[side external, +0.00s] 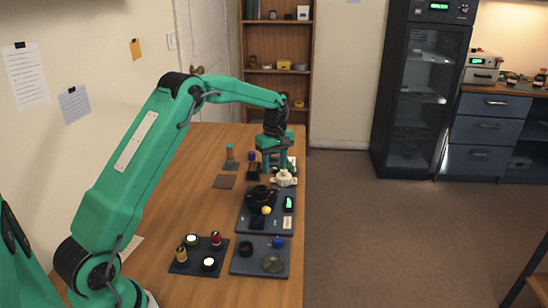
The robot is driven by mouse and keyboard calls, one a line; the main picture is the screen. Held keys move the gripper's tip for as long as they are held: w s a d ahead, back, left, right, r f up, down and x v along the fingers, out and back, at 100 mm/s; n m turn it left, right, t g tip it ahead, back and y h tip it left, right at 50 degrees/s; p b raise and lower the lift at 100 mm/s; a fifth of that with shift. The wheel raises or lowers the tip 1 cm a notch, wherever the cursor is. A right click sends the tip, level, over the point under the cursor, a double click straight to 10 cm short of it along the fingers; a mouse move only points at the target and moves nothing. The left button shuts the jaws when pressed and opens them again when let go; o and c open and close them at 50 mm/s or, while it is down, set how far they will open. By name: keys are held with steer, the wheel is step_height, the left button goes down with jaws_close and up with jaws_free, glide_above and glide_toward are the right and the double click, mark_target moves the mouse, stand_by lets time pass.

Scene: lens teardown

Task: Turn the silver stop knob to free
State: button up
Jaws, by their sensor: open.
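My gripper (277,166) points down over the far part of the wooden table, and its jaws are apart. A small off-white part (285,180) is right below and beside the jaws. I cannot tell whether they touch it. Just nearer is a dark board (249,226) bearing a black lens-like body (261,196), a yellow round piece (266,210) and a small green-lit display (288,203). I cannot pick out the silver stop knob for sure at this size; the gripper hides part of this area.
Nearer on the table (150,262) are a dark tray (177,268) with several small jars and a grey tray (240,267) with a black ring, a blue piece and a round disc.

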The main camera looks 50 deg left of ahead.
mark_target(275, 186)
steer(key=m, duration=0.5)
steer(key=shift+r+m, duration=0.1)
steer(key=shift+m, duration=0.3)
steer(key=m, duration=0.6)
steer(key=shift+w+r, duration=0.1)
steer(key=shift+f, duration=3.9)
